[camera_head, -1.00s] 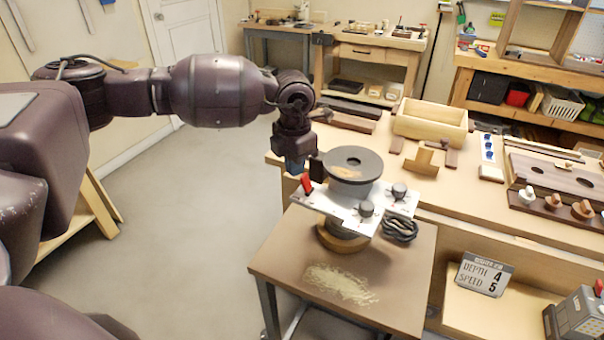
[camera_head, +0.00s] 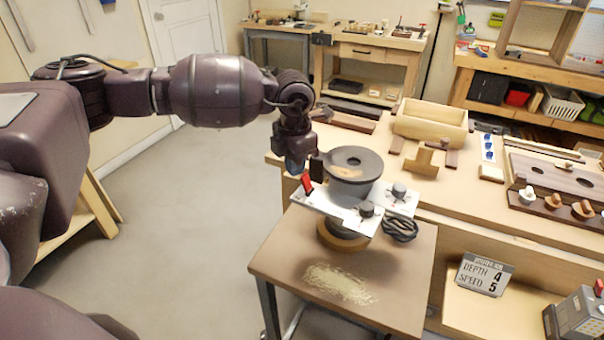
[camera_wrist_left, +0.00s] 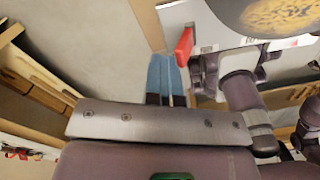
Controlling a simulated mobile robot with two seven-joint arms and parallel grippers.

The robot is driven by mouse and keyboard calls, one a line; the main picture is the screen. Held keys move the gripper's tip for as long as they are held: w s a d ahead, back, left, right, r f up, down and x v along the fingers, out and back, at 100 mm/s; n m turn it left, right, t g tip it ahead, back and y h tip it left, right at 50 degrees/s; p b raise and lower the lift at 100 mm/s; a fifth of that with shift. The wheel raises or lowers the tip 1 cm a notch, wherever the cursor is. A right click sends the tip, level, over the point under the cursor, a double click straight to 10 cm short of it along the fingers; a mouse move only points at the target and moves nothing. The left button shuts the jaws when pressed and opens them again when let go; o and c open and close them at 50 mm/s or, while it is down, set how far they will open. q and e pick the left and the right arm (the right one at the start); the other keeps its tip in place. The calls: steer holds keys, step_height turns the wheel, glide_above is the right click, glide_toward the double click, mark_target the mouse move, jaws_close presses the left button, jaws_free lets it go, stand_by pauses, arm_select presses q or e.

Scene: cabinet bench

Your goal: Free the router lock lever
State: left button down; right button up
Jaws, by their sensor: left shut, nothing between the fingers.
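The router (camera_head: 352,192) stands upright on a small brown-topped stand, with a dark round body and a silver plate. Its red lock lever (camera_head: 307,184) sticks up at the left edge of the plate; it also shows in the wrist view (camera_wrist_left: 184,46). My left gripper (camera_head: 295,170) is just left of and above the lever, pointing down. In the wrist view its blue fingers (camera_wrist_left: 167,72) are together and empty, with the lever close to the right of their tips. I cannot tell whether they touch it. My right gripper is not in view.
The stand top (camera_head: 385,265) has a patch of sawdust (camera_head: 340,283). A coiled black hose (camera_head: 400,230) sits right of the router. A depth and speed sign (camera_head: 484,274) stands at the right. The workbench behind holds a wooden box (camera_head: 430,122). The floor at left is open.

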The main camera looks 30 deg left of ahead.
arm_select(q)
steer(key=shift+s+d+f, duration=0.2)
steer(key=shift+d+f, duration=0.05)
steer(key=shift+f, duration=0.2)
steer(key=shift+s+d+f, duration=0.15)
steer(key=shift+d+f, duration=0.05)
steer(key=shift+f, duration=0.2)
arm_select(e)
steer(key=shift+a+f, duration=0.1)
arm_select(q)
steer(key=shift+d, duration=0.55)
steer(key=shift+a+r, duration=0.2)
steer(key=shift+a, duration=0.1)
steer(key=shift+w+a+r+p, duration=0.2)
steer(key=shift+a+r+p, duration=0.1)
steer(key=shift+r+p, duration=0.1)
step_height(320, 180, up, 9)
steer(key=p, duration=0.4)
steer(key=shift+w+a+f, duration=0.15)
steer(key=shift+a, duration=0.15)
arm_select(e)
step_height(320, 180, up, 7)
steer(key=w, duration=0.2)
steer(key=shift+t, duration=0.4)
